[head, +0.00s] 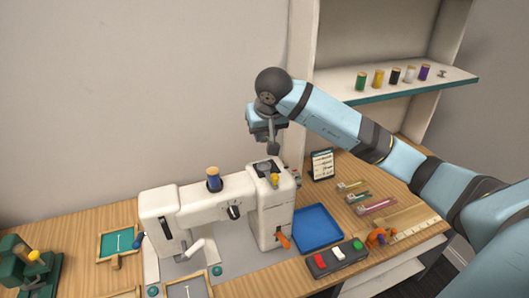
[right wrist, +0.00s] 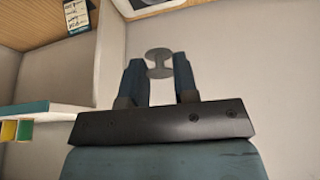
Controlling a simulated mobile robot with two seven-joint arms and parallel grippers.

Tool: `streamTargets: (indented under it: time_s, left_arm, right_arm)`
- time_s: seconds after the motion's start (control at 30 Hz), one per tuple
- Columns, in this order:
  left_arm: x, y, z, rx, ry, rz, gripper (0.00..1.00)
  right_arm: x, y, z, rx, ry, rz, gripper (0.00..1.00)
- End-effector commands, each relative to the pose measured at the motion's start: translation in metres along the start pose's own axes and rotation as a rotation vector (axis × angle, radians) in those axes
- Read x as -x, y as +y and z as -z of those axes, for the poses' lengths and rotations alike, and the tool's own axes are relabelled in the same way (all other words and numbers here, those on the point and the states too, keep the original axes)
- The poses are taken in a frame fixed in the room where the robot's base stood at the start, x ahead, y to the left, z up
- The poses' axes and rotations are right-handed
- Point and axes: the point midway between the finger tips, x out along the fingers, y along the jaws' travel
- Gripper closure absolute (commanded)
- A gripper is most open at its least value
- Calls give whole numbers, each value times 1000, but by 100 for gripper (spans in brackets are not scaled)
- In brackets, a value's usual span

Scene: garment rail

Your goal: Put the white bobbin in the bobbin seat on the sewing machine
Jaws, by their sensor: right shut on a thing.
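My right gripper (head: 271,143) points down above the right end of the white sewing machine (head: 190,205). In the right wrist view my right gripper (right wrist: 160,70) is shut on a spool-shaped bobbin (right wrist: 158,54), which looks grey in the shade. Its two flanges show, with the narrow core between the fingertips. In the head view the bobbin (head: 273,149) is small and dark, with clear air between it and the machine. A dark recessed spot, likely the bobbin seat (head: 264,167), shows on the machine's top beside a yellow knob. My left gripper is not in view.
A blue spool (head: 214,180) stands on the machine's arm. A blue tray (head: 318,228) and a button box (head: 336,257) lie to the right. A shelf (head: 410,88) holds several thread spools and a small grey bobbin (head: 442,73). A green device (head: 35,265) stands at lower left.

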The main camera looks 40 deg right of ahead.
Motion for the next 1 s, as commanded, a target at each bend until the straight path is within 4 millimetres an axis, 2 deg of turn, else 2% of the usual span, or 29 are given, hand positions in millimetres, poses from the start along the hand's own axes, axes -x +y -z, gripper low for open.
streamTargets:
  time_s: [0.1, 0.37, 0.6, 1.0]
  left_arm:
    - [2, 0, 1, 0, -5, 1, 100]
    - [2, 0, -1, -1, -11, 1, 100]
    - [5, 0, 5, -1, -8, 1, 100]
    - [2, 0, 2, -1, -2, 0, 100]
  right_arm:
    - [-20, 0, -9, -1, -3, 0, 94]
    - [-38, 0, -16, 0, -1, 1, 94]
    - [-66, 0, -28, 0, -2, 0, 94]
    - [-72, 0, -30, 0, 2, 0, 94]
